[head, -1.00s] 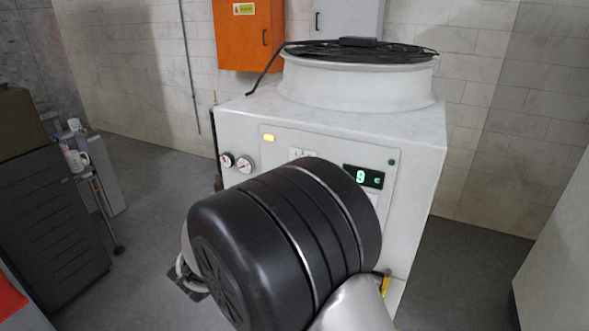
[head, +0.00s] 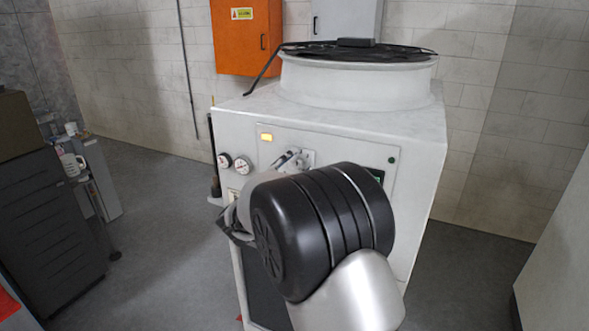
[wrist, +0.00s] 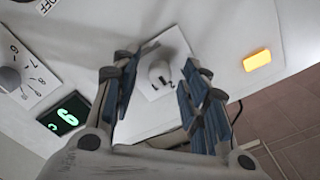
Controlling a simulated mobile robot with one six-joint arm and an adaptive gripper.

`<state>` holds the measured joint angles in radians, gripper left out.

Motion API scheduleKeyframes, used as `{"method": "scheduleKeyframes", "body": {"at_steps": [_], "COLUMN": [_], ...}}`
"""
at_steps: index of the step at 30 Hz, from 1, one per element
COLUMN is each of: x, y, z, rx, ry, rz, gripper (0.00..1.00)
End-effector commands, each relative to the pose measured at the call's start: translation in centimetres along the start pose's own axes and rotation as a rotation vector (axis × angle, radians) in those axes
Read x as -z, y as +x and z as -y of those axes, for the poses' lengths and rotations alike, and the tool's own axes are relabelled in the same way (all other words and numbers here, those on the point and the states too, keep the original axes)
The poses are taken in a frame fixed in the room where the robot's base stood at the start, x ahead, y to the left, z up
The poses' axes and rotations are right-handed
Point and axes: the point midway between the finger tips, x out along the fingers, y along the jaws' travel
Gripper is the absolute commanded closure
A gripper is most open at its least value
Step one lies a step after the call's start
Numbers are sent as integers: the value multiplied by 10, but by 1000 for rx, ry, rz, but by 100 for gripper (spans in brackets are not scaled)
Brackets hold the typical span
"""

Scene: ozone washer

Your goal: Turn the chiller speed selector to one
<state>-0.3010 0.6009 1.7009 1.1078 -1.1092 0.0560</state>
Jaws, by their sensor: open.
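The chiller (head: 340,110) is a white cabinet with a control panel. In the wrist view the speed selector (wrist: 160,73) is a pale round knob on a white plate with small markings, including what looks like a 2. The knob's exact pointing is hard to tell. My gripper (wrist: 158,80) is open, with one blue-padded finger on each side of the knob; I cannot tell whether either touches it. In the head view my gripper (head: 286,160) is at the panel, and my own wrist hides part of the panel.
A green digital display (wrist: 63,117) and a second numbered dial (wrist: 10,78) sit left in the wrist view. A yellow lamp (wrist: 257,60) is at the right. Two gauges (head: 233,163) are left on the panel. An orange box (head: 246,38) hangs behind.

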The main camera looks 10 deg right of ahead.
Motion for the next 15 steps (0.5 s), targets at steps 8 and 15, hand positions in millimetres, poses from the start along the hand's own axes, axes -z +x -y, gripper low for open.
{"method": "scheduleKeyframes", "body": {"at_steps": [8, 15], "x": [0, 0], "y": [0, 0], "z": [0, 0], "rx": [0, 0], "ry": [0, 0], "rz": [0, 0], "gripper": [72, 88]}}
